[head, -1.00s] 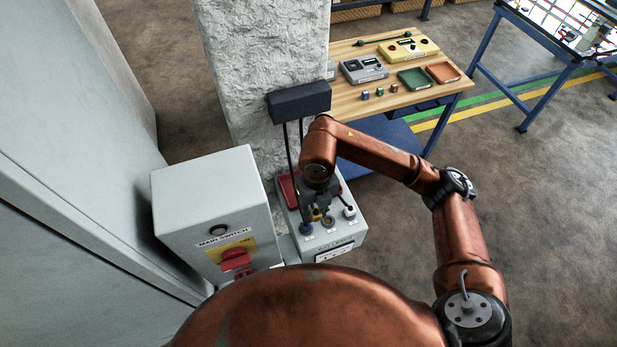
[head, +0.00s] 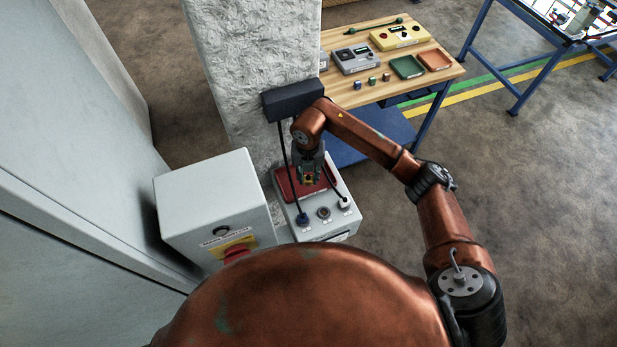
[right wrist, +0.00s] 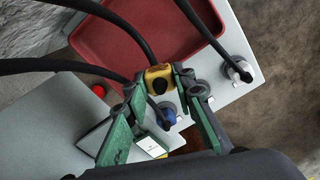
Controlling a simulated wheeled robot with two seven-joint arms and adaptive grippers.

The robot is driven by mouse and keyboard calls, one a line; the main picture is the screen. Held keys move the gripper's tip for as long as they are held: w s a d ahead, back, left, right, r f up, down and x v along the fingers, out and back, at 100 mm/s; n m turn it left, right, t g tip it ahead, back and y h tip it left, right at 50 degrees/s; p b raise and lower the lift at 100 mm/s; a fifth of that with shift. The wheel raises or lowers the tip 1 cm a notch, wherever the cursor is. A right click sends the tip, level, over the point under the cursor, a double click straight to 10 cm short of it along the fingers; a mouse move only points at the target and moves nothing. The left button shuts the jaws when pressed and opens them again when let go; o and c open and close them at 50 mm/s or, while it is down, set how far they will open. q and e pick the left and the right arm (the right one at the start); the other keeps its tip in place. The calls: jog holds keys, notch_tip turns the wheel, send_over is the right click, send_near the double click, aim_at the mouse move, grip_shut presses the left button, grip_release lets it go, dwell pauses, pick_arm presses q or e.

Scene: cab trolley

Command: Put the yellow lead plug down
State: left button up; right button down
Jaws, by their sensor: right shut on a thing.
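My right gripper (head: 308,181) is shut on the yellow lead plug (right wrist: 160,74), which also shows as a small yellow spot in the head view (head: 308,179). In the head view the plug is over the red tray (head: 284,184) at the back of the grey socket box (head: 332,228). In the right wrist view the plug sits between the green fingers, near the edge of the red tray (right wrist: 118,40). I cannot tell whether it touches the tray. My left gripper is not in view.
A blue plug (head: 303,219) and a white plug (head: 345,204) stand on the box, with an open socket (head: 324,212) between them. Black leads hang from a dark holder (head: 295,101) on the pillar. The main switch cabinet (head: 205,200) stands close at left.

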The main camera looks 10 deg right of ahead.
aim_at(309, 176)
jog(key=shift+w+d+f, duration=0.25)
jog(key=shift+w+f, duration=0.75)
jog(key=shift+f, duration=0.25)
notch_tip(309, 176, down, 2)
jog(key=shift+f+p, duration=0.1)
jog(key=shift+p, duration=0.95)
jog(key=shift+f, duration=0.45)
jog(key=shift+f, duration=0.2)
jog(key=c, duration=1.6)
grip_release()
jog(key=shift+r, duration=0.1)
